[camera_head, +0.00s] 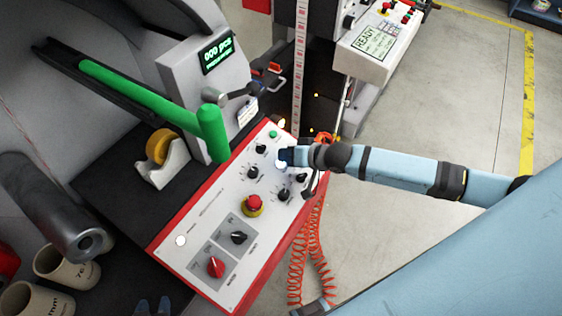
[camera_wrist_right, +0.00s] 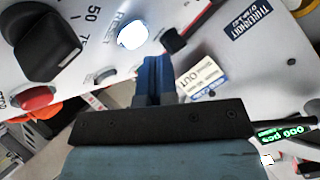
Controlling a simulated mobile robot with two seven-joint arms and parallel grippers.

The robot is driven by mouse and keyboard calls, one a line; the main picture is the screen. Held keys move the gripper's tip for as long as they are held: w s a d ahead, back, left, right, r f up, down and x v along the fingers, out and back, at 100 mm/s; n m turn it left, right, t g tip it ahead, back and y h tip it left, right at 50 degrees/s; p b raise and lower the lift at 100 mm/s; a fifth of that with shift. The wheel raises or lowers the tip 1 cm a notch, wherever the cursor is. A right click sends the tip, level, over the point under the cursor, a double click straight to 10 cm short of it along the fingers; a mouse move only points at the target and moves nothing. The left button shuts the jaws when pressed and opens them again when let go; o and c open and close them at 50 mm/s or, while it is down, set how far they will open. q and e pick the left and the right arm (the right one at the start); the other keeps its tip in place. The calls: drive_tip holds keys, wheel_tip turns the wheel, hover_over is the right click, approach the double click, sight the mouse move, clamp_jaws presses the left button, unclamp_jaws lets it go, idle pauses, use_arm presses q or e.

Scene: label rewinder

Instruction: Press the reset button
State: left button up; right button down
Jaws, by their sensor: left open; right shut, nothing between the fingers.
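The reset button is a white, lit round button (camera_wrist_right: 132,36) with its printed label beside it in the right wrist view. In the head view a white glow (camera_head: 281,165) shows beside my right gripper, on the sloped control panel (camera_head: 205,218). My right gripper (camera_head: 284,156) is over the upper part of the panel. Its blue fingers (camera_wrist_right: 154,66) are shut and empty, with their tips close beside the button in the wrist view; I cannot tell whether they touch anything. My left gripper (camera_head: 153,306) shows only as blue fingertips at the bottom edge, apart and away from the panel.
Black knobs (camera_head: 284,194) surround the button area. A red emergency stop (camera_head: 254,203), red rotary switch (camera_head: 215,267) and green button (camera_head: 273,133) are on the panel. Orange coiled cables (camera_head: 315,262) hang at right.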

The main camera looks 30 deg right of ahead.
drive_tip(key=shift+f, duration=0.15)
drive_tip(key=shift+w+f, duration=0.1)
drive_tip(key=shift+f, duration=0.2)
idle(0.6)
drive_tip(key=shift+w+a+f, duration=0.1)
drive_tip(key=shift+f, duration=0.3)
idle(0.4)
drive_tip(key=shift+s+r+p, duration=0.2)
drive_tip(key=shift+r+p, duration=0.6)
drive_tip(key=shift+p, duration=0.05)
